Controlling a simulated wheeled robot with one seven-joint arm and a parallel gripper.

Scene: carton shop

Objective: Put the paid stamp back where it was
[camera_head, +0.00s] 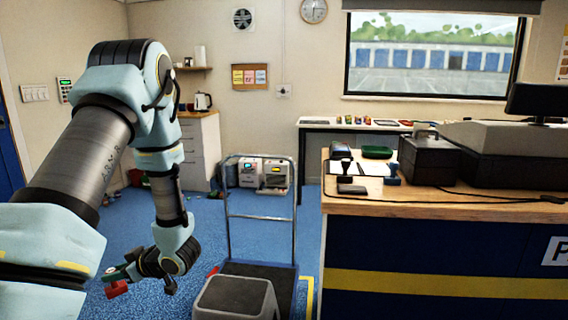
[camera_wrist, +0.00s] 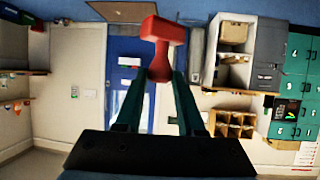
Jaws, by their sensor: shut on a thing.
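A red stamp (camera_head: 118,289) is held in my gripper (camera_head: 110,274) at the lower left of the head view, in the air over the blue floor. In the wrist view the red stamp (camera_wrist: 157,66) sits between the two green fingers of my gripper (camera_wrist: 160,78), which are shut on its handle. No lettering on it is readable. On the wooden counter (camera_head: 450,207) at the right, apart from my gripper, stand a black-handled stamp (camera_head: 346,171) and a blue stamp (camera_head: 393,175), by white paper (camera_head: 370,168).
A dark pad (camera_head: 352,189), a green tray (camera_head: 377,152) and a cash register (camera_head: 505,150) are on the counter. A grey step stool (camera_head: 236,298) and a platform trolley (camera_head: 262,270) stand between my arm and the counter. Open blue floor lies behind my gripper.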

